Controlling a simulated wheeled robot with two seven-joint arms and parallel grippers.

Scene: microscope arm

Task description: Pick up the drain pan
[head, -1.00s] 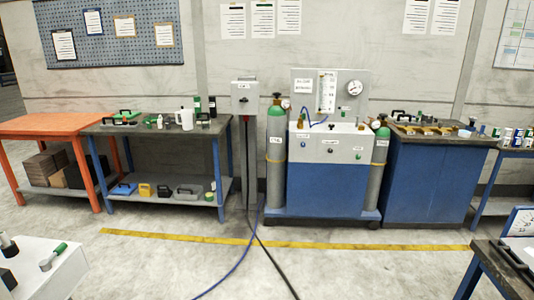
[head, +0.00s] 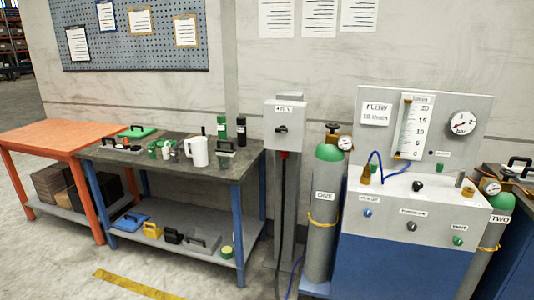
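I cannot single out the drain pan for certain. Low handled items that might be it are on the dark-topped blue bench: a green one (head: 138,132) and a dark one with a black handle (head: 122,145) at the back left of the top. On the bench's lower shelf are a blue item (head: 131,220) and a grey handled item (head: 204,240). They are small and their shapes are unclear. Neither of my grippers shows in the head view.
The blue-legged bench (head: 188,165) also holds a white jug (head: 197,151) and dark bottles (head: 241,130). An orange table (head: 48,135) stands to its left. A grey post box (head: 285,125), a gas cylinder (head: 323,220) and a blue flow cabinet (head: 385,260) stand to its right.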

